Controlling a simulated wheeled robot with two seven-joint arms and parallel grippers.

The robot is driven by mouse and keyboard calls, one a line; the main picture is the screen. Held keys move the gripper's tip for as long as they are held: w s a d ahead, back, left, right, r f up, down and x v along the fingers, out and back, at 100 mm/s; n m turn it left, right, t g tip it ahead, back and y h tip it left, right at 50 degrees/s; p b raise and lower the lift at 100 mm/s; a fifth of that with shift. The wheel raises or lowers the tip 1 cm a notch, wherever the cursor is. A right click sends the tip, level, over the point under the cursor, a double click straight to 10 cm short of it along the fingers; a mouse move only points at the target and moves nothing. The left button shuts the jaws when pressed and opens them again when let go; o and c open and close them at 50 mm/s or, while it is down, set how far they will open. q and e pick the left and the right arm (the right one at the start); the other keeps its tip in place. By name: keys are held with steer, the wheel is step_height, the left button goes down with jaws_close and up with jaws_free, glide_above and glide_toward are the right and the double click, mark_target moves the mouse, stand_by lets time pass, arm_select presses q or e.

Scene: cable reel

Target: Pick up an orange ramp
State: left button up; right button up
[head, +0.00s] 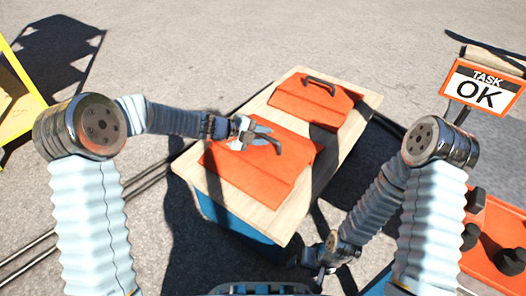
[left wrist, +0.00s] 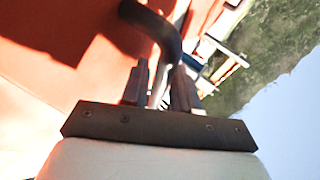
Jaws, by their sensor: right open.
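Two orange ramps with dark bar handles lie on a pale wooden table. The nearer ramp (head: 245,170) is at the table's near left, and the farther ramp (head: 312,105) is behind it to the right. My left gripper (head: 262,138) is open at the nearer ramp's handle (head: 275,146). In the left wrist view, the curved dark handle (left wrist: 165,35) runs down toward the space between the fingers (left wrist: 160,85); contact cannot be told. My right gripper (head: 322,276) is open and low, beside the table's near right corner, with no ramp in it.
The wooden tabletop (head: 308,200) has bare room along its right side, above a blue base (head: 235,222). A "TASK OK" sign (head: 482,88) stands at the right. An orange surface with dark knobs (head: 488,240) is at the lower right. A yellow frame (head: 12,100) is at far left.

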arm_select(q)
jaws_close()
stand_by(1.2)
steer(key=shift+r, duration=0.1)
